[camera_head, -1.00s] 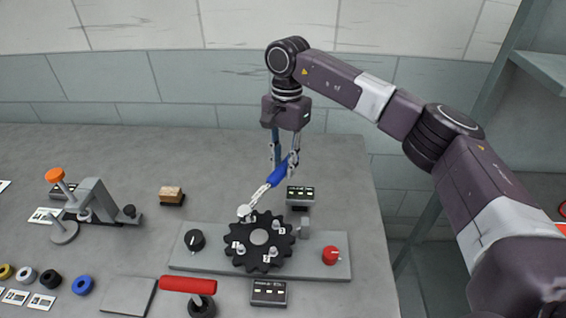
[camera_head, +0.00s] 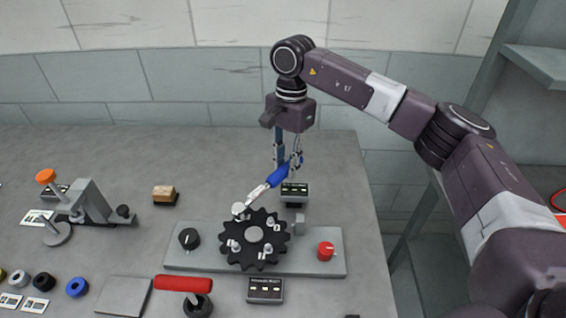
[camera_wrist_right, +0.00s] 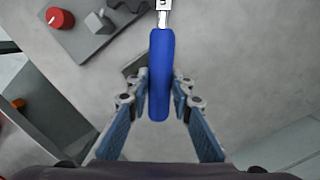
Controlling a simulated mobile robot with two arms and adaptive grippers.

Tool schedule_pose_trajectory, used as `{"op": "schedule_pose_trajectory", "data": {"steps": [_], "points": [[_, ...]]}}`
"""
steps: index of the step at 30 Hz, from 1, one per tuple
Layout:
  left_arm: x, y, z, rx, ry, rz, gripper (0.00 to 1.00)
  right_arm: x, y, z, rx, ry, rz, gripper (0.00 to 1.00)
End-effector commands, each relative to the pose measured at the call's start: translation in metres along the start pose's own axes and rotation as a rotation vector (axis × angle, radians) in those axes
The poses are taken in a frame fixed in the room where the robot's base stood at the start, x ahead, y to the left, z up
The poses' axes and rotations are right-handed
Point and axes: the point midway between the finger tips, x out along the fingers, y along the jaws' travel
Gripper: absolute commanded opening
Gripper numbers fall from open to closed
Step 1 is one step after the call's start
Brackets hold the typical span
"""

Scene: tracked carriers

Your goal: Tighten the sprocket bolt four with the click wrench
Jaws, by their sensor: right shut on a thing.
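My right gripper (camera_head: 288,166) is shut on the blue handle of the click wrench (camera_head: 278,177), above the workbench. In the right wrist view the blue handle (camera_wrist_right: 161,75) lies between the fingers (camera_wrist_right: 160,95). The wrench slants down to the left, and its silver head is at the upper left bolt (camera_head: 239,209) of the black sprocket (camera_head: 254,234). I cannot tell whether the head is seated on that bolt. Other bolts (camera_head: 267,249) with small number labels stand on the sprocket. The sprocket sits on a grey plate. My left gripper is not in view.
The plate (camera_head: 315,262) carries a black knob (camera_head: 189,238) and a red knob (camera_head: 325,251). A red-handled tool (camera_head: 184,284) stands in front. A grey fixture with an orange knob (camera_head: 45,176) and coloured rings (camera_head: 77,287) are at left. A small display box (camera_head: 294,190) stands behind.

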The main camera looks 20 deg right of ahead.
Motion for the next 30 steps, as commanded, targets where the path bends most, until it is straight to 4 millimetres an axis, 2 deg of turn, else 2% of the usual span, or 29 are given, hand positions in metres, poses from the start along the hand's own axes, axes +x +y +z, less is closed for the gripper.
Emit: {"op": "schedule_pose_trajectory", "data": {"steps": [14, 24, 30], "points": [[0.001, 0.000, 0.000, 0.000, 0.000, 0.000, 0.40, 0.000, 0.005, 0.000, 0.038, -0.001, -0.005, 0.00], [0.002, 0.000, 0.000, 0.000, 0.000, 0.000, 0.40, 0.000, 0.020, 0.001, 0.127, -0.005, -0.015, 0.00], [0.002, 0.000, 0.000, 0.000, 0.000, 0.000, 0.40, 0.000, 0.021, 0.001, 0.136, -0.005, -0.016, 0.00]]}}
